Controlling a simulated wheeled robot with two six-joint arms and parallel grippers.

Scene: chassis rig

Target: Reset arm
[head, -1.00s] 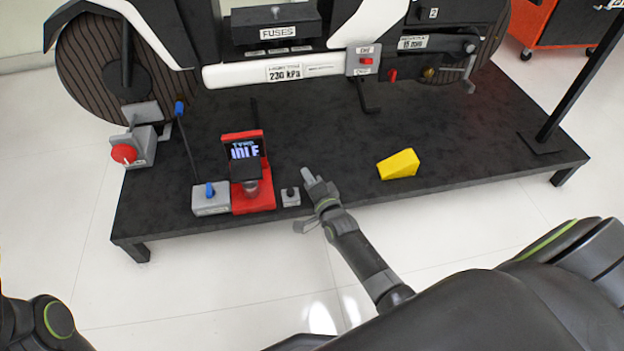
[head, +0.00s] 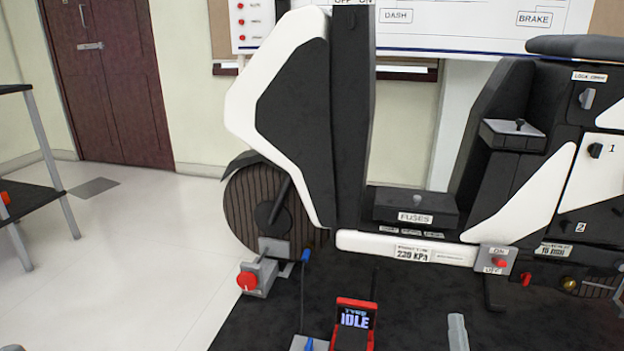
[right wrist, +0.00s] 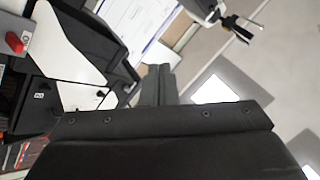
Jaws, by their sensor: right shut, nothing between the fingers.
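My right gripper (head: 458,332) shows only as a grey finger tip at the bottom edge of the head view, over the black platform. In the right wrist view its fingers (right wrist: 158,84) are together, with nothing held between them. The rest of my right arm is below the head picture. The fingers look apart from the rig. My left gripper is in no current view.
The scooter-like chassis (head: 385,210) stands on the black platform (head: 420,300). A red-framed "IDLE" display (head: 356,316) and a red-knobbed grey block (head: 264,278) are left of the gripper. A shelf (head: 40,195) stands far left; open floor (head: 130,260) lies between.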

